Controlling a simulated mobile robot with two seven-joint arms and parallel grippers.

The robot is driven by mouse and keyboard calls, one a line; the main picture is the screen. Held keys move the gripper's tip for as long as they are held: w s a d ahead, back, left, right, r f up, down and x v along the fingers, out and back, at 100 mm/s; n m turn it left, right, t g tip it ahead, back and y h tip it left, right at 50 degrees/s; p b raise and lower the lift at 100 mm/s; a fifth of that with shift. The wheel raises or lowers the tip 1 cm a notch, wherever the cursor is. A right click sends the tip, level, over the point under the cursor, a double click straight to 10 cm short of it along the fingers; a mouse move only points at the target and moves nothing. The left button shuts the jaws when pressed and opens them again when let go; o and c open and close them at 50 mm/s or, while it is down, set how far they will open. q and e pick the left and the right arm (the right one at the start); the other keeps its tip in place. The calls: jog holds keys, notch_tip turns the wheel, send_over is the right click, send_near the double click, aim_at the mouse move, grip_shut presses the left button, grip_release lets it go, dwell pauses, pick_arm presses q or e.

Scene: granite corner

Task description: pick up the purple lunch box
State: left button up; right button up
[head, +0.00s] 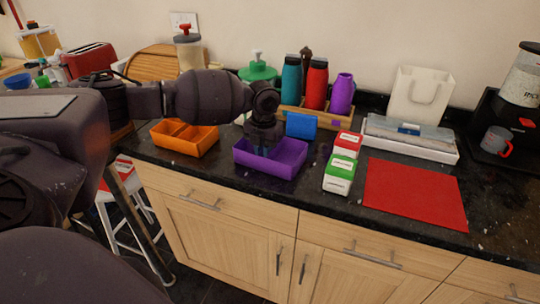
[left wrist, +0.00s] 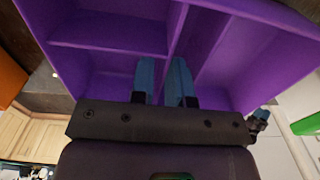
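The purple lunch box (head: 270,157) sits at the front of the dark counter in the head view, open at the top and split into compartments by dividers. My left gripper (head: 262,146) points down into it from above. In the left wrist view, the two blue fingertips of the left gripper (left wrist: 163,75) are close together, one on each side of a thin divider of the lunch box (left wrist: 105,28). The fingers look shut on that divider; the fingertips' lower contact is partly hidden. The box looks level, at counter height. My right gripper is not in view.
An orange divided box (head: 186,137) stands to the left. Bottles in a wooden rack (head: 318,116) are behind.

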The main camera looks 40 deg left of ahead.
pick_arm(q)
grip_shut()
dwell(0.3)
